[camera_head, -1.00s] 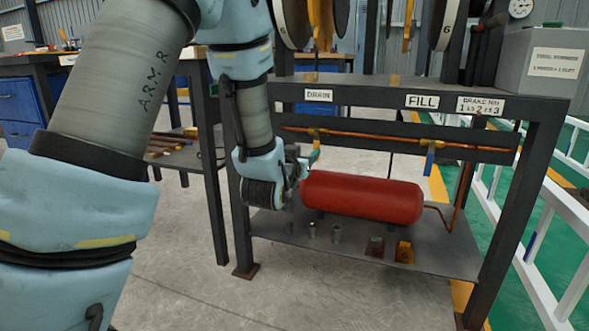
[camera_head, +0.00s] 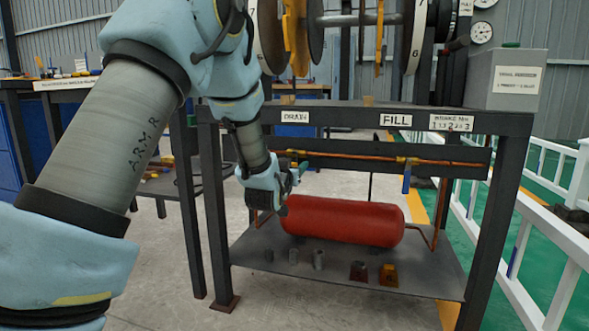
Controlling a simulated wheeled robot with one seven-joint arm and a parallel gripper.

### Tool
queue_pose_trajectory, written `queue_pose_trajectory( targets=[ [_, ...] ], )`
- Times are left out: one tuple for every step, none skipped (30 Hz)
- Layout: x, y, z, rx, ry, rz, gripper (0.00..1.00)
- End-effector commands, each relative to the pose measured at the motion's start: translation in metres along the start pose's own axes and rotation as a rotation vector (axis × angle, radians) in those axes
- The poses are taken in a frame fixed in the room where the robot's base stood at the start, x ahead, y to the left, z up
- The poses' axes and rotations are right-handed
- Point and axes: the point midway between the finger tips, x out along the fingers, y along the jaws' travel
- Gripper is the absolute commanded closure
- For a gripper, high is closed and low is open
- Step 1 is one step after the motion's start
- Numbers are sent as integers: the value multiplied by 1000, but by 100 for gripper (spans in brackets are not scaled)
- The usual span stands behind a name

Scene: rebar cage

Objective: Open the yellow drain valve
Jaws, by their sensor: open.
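The drain valve (camera_head: 293,153) sits on the copper pipe below the white DRAIN label (camera_head: 295,117). It is small here, and its handle is mostly hidden by or merged with my gripper. My gripper (camera_head: 290,181) is open, just below and in front of the valve, above the left end of the red tank. A greenish bit shows at its upper right; I cannot tell whether it is the valve handle. I cannot tell whether the fingers touch it.
The red tank (camera_head: 345,221) lies on the lower shelf (camera_head: 330,271), close under my gripper. The fill valve's blue handle (camera_head: 407,178) hangs to the right under the FILL label (camera_head: 396,121). Dark frame posts stand on both sides. Several small metal pieces stand in front of the tank.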

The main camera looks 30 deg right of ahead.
Motion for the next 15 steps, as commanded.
queue_pose_trajectory(
  targets=[
    [1, 0, 0, 0, 1, 0, 48],
    [1, 0, 0, 0, 1, 0, 48],
    [1, 0, 0, 0, 0, 0, 48],
    [1, 0, 0, 0, 0, 0, 48],
    [1, 0, 0, 0, 0, 0, 48],
    [1, 0, 0, 0, 0, 0, 48],
    [1, 0, 0, 0, 0, 0, 48],
    [1, 0, 0, 0, 0, 0, 49],
    [1, 0, 0, 0, 0, 0, 53],
    [1, 0, 0, 0, 0, 0, 56],
    [1, 0, 0, 0, 0, 0, 60],
    [1, 0, 0, 0, 0, 0, 64],
    [1, 0, 0, 0, 0, 0, 68],
    [1, 0, 0, 0, 0, 0, 71],
    [1, 0, 0, 0, 0, 0, 76]
  ],
)
